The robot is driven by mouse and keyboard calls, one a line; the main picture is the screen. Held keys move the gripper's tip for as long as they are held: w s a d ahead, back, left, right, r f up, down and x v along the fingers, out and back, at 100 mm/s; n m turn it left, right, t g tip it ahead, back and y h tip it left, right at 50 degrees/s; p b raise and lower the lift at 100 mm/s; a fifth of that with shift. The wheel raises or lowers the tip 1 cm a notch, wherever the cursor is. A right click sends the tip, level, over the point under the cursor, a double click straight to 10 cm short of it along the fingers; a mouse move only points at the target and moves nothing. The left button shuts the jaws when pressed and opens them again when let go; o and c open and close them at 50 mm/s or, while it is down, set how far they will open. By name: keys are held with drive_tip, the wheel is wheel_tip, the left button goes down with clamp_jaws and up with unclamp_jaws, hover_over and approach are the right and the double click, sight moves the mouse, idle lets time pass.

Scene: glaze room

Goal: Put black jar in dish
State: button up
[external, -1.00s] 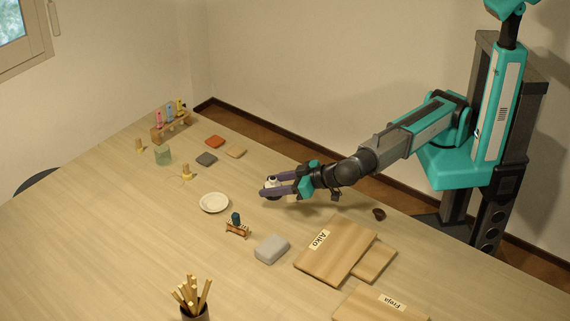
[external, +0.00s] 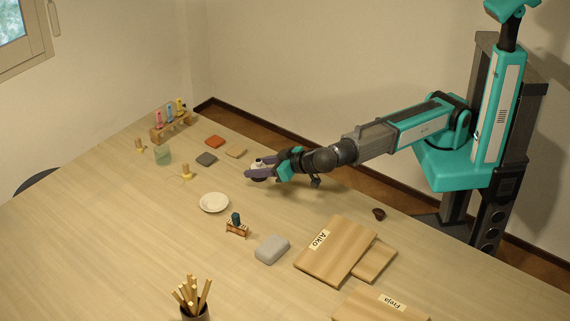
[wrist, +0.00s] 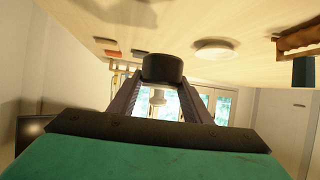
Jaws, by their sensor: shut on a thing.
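My gripper (external: 258,170) is shut on the black jar, held near its middle above the table. In the wrist view the black jar (wrist: 162,68) shows as a dark cylinder at the fingertips, with a pale narrower part between the fingers. The dish (external: 214,203) is a shallow, round white plate on the table, empty. It lies to the left of and nearer the camera than my gripper. The dish also shows in the wrist view (wrist: 215,48), right of the jar.
Wooden boards (external: 335,248) lie at right. The left table is clear.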

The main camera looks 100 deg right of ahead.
drive_tip(key=w+a+p, duration=0.1)
drive_tip(key=w, duration=0.4)
drive_tip(key=w+a+f+p, duration=0.1)
drive_tip(key=w+a, duration=0.1)
drive_tip(key=w, duration=0.2)
drive_tip(key=w+a+p, duration=0.1)
drive_tip(key=w+p, duration=0.1)
drive_tip(key=w, duration=0.3)
drive_tip(key=shift+w+a+f, duration=0.15)
drive_tip(key=shift+w+a, duration=0.2)
drive_tip(key=shift+a, duration=0.05)
drive_tip(key=shift+w, duration=0.1)
drive_tip(key=shift+f, duration=0.15)
drive_tip(key=shift+f+p, duration=0.85)
drive_tip(key=shift+f, duration=0.8)
drive_tip(key=shift+f+b, duration=0.6)
drive_tip(key=shift+b, duration=0.35)
drive_tip(key=o, duration=1.3)
drive_tip(key=shift+c, duration=0.2)
drive_tip(key=shift+r+p, duration=0.3)
drive_tip(key=shift+p, duration=0.15)
